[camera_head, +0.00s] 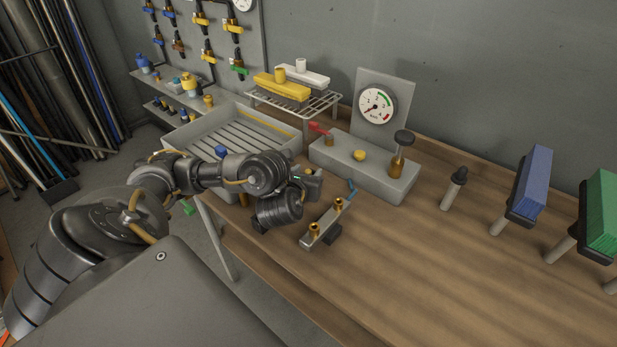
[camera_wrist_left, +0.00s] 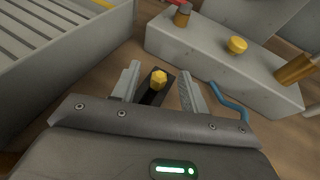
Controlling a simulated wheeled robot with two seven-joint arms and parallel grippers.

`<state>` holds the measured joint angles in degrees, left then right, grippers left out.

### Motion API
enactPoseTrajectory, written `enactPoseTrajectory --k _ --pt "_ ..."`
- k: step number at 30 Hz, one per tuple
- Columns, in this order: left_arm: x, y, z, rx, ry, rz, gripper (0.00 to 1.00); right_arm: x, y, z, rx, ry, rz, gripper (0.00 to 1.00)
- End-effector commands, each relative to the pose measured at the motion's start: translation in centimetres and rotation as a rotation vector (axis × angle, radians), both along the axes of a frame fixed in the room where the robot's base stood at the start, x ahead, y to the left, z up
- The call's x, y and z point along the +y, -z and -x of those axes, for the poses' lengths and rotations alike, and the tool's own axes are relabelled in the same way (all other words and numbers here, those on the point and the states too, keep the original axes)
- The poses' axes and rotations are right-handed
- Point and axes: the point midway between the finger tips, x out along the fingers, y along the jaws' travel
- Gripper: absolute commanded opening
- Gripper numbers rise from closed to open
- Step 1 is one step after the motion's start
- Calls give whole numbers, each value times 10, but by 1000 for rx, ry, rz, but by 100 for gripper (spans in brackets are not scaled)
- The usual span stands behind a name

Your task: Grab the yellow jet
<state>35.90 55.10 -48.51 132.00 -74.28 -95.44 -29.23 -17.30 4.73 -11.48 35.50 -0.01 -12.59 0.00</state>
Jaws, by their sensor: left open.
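The yellow jet (camera_wrist_left: 159,76) shows in the left wrist view as a small yellow hexagonal piece at the top of a dark block or stem (camera_wrist_left: 152,94). My left gripper (camera_wrist_left: 159,70) is open, with one finger on each side of the jet and a visible gap to both. In the head view, the gripper (camera_head: 313,180) is low over the bench, in front of the grey box, and a small yellow spot beside its fingers looks like the jet (camera_head: 308,171). The jet's lower part is hidden by my gripper. My right gripper is not in view.
A grey box (camera_head: 375,178) with a yellow knob (camera_head: 359,155) and gauge (camera_head: 376,104) stands just beyond. A grey tray (camera_head: 205,120) lies left. A bracket with brass fittings (camera_head: 325,224) and a blue hose (camera_wrist_left: 230,103) are close by.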

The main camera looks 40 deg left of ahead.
Motion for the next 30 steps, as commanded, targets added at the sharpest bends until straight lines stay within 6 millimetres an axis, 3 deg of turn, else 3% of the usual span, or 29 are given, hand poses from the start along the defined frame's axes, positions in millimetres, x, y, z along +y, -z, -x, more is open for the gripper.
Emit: enactPoseTrajectory --k 8,18,30 --pt "1 0 -3 1 0 0 44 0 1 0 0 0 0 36" --pt "1 0 -3 1 0 0 0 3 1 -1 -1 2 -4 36" --pt "1 -2 -3 1 1 1 0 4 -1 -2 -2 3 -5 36"
